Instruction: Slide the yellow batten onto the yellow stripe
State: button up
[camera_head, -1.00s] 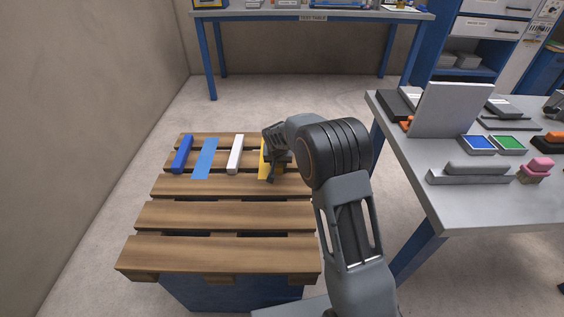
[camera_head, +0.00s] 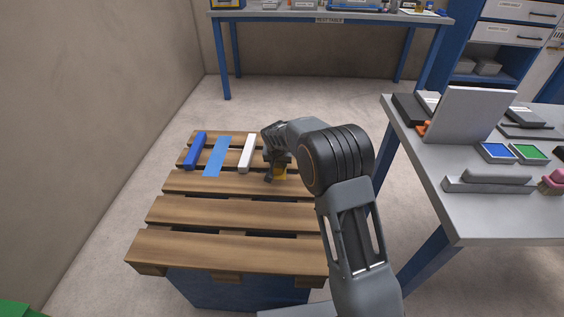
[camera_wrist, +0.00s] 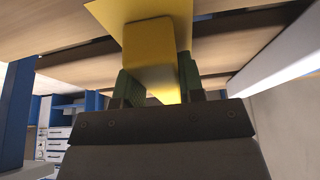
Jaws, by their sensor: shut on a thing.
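In the wrist view the yellow batten (camera_wrist: 150,48) stands between the two fingers of my gripper (camera_wrist: 158,88), which is shut on it. The flat yellow stripe (camera_wrist: 104,9) lies on the slats behind the batten and shows on both sides of it. The batten overlaps the stripe in this view; whether it is fully lined up is unclear. In the head view my gripper (camera_head: 274,160) is low over the right part of the pallet and hides most of the yellow; only a small yellow patch (camera_head: 280,174) shows, and I cannot tell whether it is batten or stripe.
The wooden pallet (camera_head: 232,213) also carries a white batten (camera_head: 247,153) just left of my gripper, a blue stripe (camera_head: 217,156) and a blue batten (camera_head: 195,150). A grey table (camera_head: 472,215) with several items stands to the right. The pallet's front slats are clear.

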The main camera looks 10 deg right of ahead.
jog(key=shift+a, duration=0.2)
jog(key=o, duration=1.1)
jog(key=s+d+r+p, duration=0.2)
jog(key=s+r+p, duration=0.35)
jog(key=r, duration=0.45)
jog(key=s+d+r+n+p, duration=0.1)
jog(key=s+r+p, duration=0.45)
jog(key=r, duration=0.45)
jog(key=s+d+r+p, duration=0.2)
jog(key=s+r+p, duration=0.3)
jog(key=r, duration=0.5)
jog(key=shift+n+g+y, duration=0.3)
jog(key=shift+n+y, duration=0.2)
jog(key=shift+n, duration=0.4)
jog(key=s+d+r+p, duration=0.1)
jog(key=s+r+p, duration=0.2)
jog(key=s, duration=0.2)
jog(key=s+d+r+p, duration=0.1)
jog(key=s+r+p, duration=0.2)
jog(key=s, duration=0.3)
jog(key=s+d+r+p, duration=0.1)
jog(key=s+r+p, duration=0.2)
jog(key=s+p, duration=0.1)
jog(key=shift+s+r+p, duration=0.25)
jog(key=shift+s+p, duration=0.05)
jog(key=shift+s, duration=0.55)
